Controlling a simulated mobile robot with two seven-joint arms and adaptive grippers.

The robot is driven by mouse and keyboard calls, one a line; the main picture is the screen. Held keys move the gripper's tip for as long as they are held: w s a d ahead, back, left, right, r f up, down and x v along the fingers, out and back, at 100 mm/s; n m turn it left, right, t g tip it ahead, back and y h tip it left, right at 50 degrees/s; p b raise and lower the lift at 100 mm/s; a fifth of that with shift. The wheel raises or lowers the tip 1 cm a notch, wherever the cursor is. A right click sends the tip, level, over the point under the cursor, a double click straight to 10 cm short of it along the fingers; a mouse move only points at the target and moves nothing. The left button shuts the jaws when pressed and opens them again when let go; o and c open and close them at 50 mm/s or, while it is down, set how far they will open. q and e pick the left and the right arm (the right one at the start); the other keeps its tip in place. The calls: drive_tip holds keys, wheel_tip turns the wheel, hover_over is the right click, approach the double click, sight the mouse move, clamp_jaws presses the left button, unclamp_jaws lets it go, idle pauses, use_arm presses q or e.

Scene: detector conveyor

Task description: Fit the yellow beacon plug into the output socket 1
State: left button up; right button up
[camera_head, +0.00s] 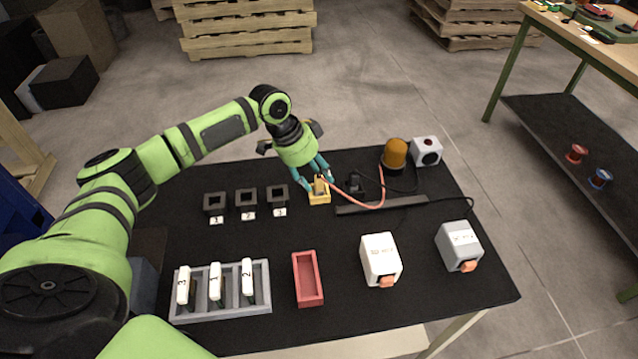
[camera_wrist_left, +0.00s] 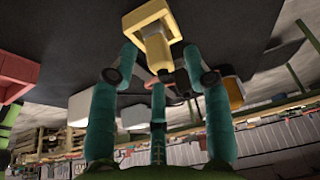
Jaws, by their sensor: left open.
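The yellow beacon plug (camera_head: 320,185) stands upright at a yellow square base (camera_head: 320,199) on the black table. A pinkish-red cable runs from it to the orange beacon (camera_head: 396,153). My left gripper (camera_head: 318,182) reaches down over the plug, open, with its teal fingers on either side. In the left wrist view the yellow plug (camera_wrist_left: 156,47) lies between the spread fingers; whether they touch it, I cannot tell. Three black sockets (camera_head: 214,203), (camera_head: 246,197), (camera_head: 277,194) with number labels stand in a row left of the plug. Which is output socket 1 is hard to read.
A black power strip (camera_head: 382,205) and black cables lie right of the plug. A white box (camera_head: 427,151) stands beside the beacon.

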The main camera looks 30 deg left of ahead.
sight(319, 181)
use_arm(q)
drive_tip(key=shift+w+f, duration=0.1)
drive_tip(key=shift+f, duration=0.1)
clamp_jaws()
use_arm(e)
drive_tip(key=shift+s+d, duration=0.1)
drive_tip(key=shift+d, duration=0.1)
use_arm(q)
drive_tip(key=shift+r, duration=0.1)
drive_tip(key=shift+r, duration=0.5)
drive_tip(key=r, duration=0.2)
drive_tip(key=d+r+b, duration=0.1)
drive_tip(key=shift+s+d+r, duration=0.1)
drive_tip(key=shift+s+r, duration=0.15)
drive_tip(key=shift+r, duration=0.05)
drive_tip(key=s+d+r+b, duration=0.1)
drive_tip(key=s+d+r, duration=0.2)
drive_tip(key=d+r, duration=0.3)
drive_tip(key=d, duration=0.3)
drive_tip(key=shift+s+d+r, duration=0.25)
drive_tip(key=shift+s+d, duration=0.05)
drive_tip(key=shift+s, duration=0.1)
use_arm(e)
wheel_tip(319, 181, down, 2)
drive_tip(key=shift+a+f, duration=0.1)
